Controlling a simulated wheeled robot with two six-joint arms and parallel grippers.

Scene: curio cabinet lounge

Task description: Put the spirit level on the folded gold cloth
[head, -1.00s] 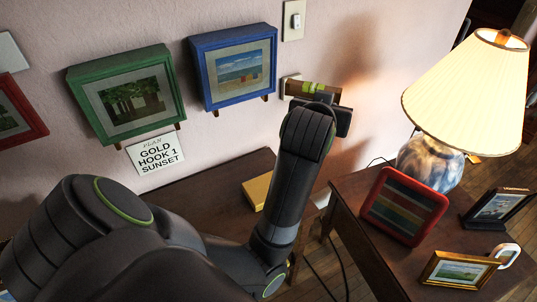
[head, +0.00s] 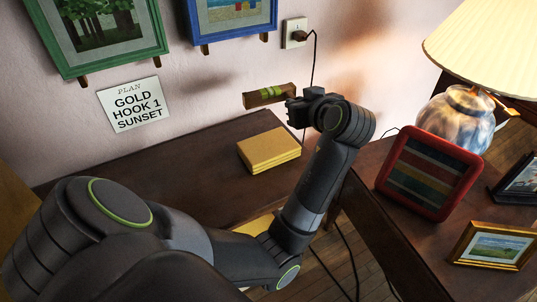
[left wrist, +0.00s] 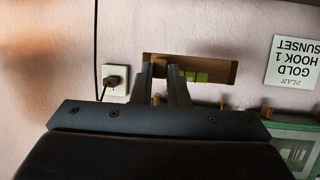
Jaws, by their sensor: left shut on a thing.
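The spirit level (head: 262,97) is a short brown wooden bar with bright green parts. My left gripper (head: 291,97) is shut on it near its right end and holds it in the air in front of the wall. In the left wrist view the level (left wrist: 215,70) lies across the fingertips of the gripper (left wrist: 160,72). The folded gold cloth (head: 268,151) is a flat, layered yellow stack on the dark wooden table, below and clear of the level. Its top is bare. My right gripper is not in view.
A red-framed striped picture (head: 430,174), a lamp (head: 456,118) and a gold-framed picture (head: 494,246) stand on the right table. A wall outlet (head: 294,33) with a cord is behind the gripper. A sign (head: 135,104) and framed pictures hang on the wall.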

